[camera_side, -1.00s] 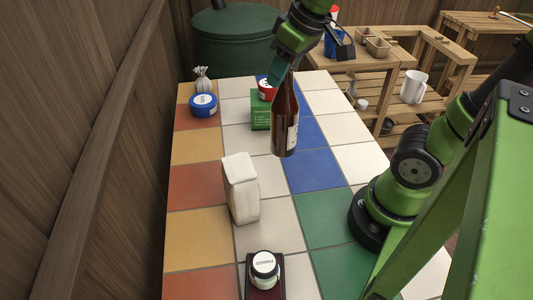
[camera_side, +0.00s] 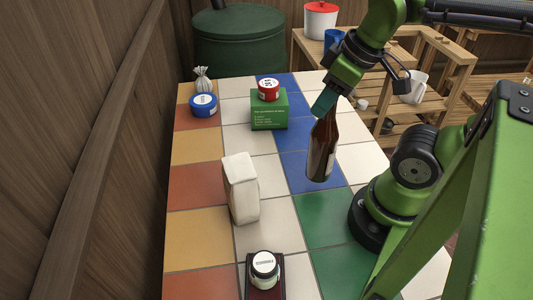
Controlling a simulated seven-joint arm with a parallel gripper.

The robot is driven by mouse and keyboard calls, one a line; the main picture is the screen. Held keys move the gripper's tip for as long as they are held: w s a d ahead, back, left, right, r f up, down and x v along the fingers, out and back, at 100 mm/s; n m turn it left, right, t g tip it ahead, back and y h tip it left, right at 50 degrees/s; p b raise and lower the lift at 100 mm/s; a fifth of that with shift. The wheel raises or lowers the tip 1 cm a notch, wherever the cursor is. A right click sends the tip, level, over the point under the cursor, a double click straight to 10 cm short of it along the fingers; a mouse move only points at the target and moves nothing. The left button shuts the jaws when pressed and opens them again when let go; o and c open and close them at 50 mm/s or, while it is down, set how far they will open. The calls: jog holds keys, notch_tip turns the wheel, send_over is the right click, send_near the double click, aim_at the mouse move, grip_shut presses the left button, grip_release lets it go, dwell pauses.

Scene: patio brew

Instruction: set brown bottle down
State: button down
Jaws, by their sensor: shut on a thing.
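The brown bottle (camera_side: 322,151) hangs upright, tilted slightly, with a pale label on its right side. My gripper (camera_side: 324,103) is shut on the bottle's neck from above. The bottle's base shows over the blue tiles near the green tile. Whether the base touches the tiled table (camera_side: 284,215) cannot be told for sure.
A white packet (camera_side: 240,188) stands nearer left. A white-lidded jar (camera_side: 264,267) is at the front. A blue tin (camera_side: 203,105) and small sack (camera_side: 202,80) are far left.

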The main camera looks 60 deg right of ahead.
jog(key=w+f, duration=0.4)
jog(key=w, duration=0.8)
jog(key=shift+f, duration=0.25)
jog(key=shift+w+d+f, duration=0.1)
jog(key=shift+f, duration=0.05)
jog(key=c, duration=0.8)
grip_release()
jog(key=shift+f, duration=0.1)
jog(key=shift+o, duration=0.2)
